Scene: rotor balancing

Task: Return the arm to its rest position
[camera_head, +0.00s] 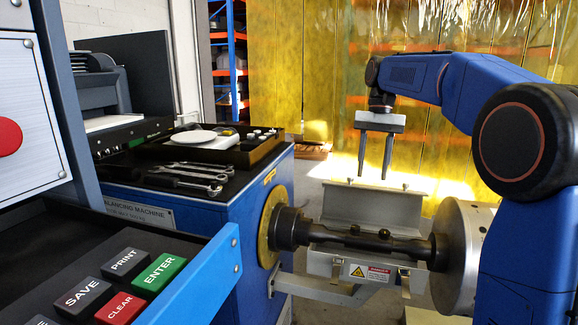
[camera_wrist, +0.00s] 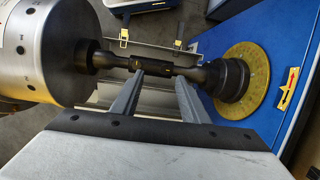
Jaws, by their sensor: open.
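My gripper (camera_head: 375,176) hangs from my blue arm at the upper right in the head view, fingers pointing down, open and empty. It is above the dark rotor shaft (camera_head: 340,238), clear of it. In the wrist view my gripper's two fingers (camera_wrist: 160,80) show in front of the shaft (camera_wrist: 185,68) with nothing between them. The shaft runs between a silver drum (camera_head: 462,240) and a yellow disc (camera_head: 272,228) on the blue balancing machine (camera_head: 220,222).
A grey box with its lid up (camera_head: 372,205) stands behind the shaft. A tray (camera_head: 262,148) with a white disc, and wrenches (camera_head: 190,178), lie on the machine top. A keypad (camera_head: 120,282) is at the lower left. A yellow curtain (camera_head: 300,60) hangs behind.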

